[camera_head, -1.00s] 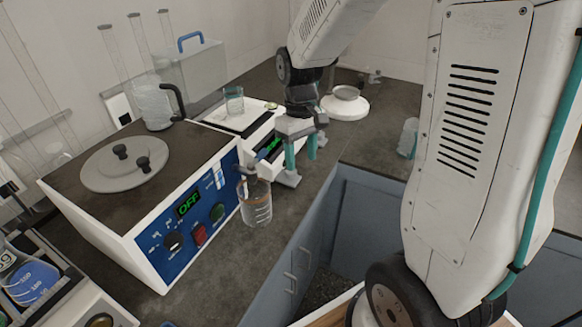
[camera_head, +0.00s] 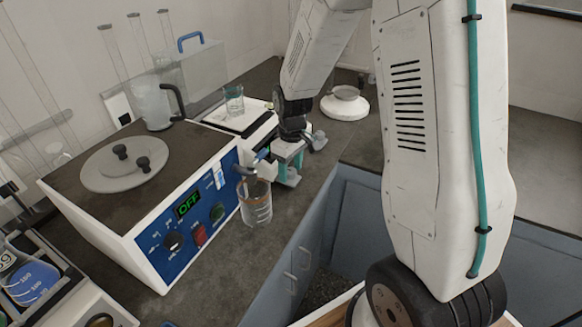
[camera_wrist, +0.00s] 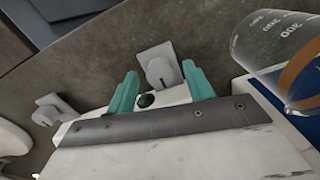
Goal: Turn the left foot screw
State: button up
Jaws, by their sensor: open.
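The white device (camera_head: 236,118) stands on the bench to the right of the box with the blue panel. Two grey feet stick out at its front. The foot nearer the beaker, the left foot screw (camera_wrist: 158,72), has a rounded knob on a flat plate; it also shows in the head view (camera_head: 289,178). The other foot (camera_wrist: 54,110) lies to the left in the wrist view. My gripper (camera_wrist: 160,76) is open and empty, its teal fingers on either side of the left foot screw in the wrist view. I cannot tell whether they touch it. In the head view my gripper (camera_head: 287,156) hides part of the device's front.
A glass beaker (camera_head: 257,208) with an orange band stands close to the left foot; it also shows in the wrist view (camera_wrist: 272,50). The box with the blue panel (camera_head: 190,222) reads OFF. A round white dish stand (camera_head: 345,106) is behind. Bare bench lies in front.

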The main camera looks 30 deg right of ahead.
aim_at(292, 171)
jog(key=c, duration=1)
jog(key=shift+o, duration=0.2)
jog(key=shift+m, duration=2.1)
jog(key=o, duration=1)
jog(key=shift+c, duration=0.2)
notch_tip(292, 171, up, 8)
jog(key=shift+d+f, duration=0.1)
jog(key=shift+d, duration=0.05)
jog(key=shift+s, duration=0.1)
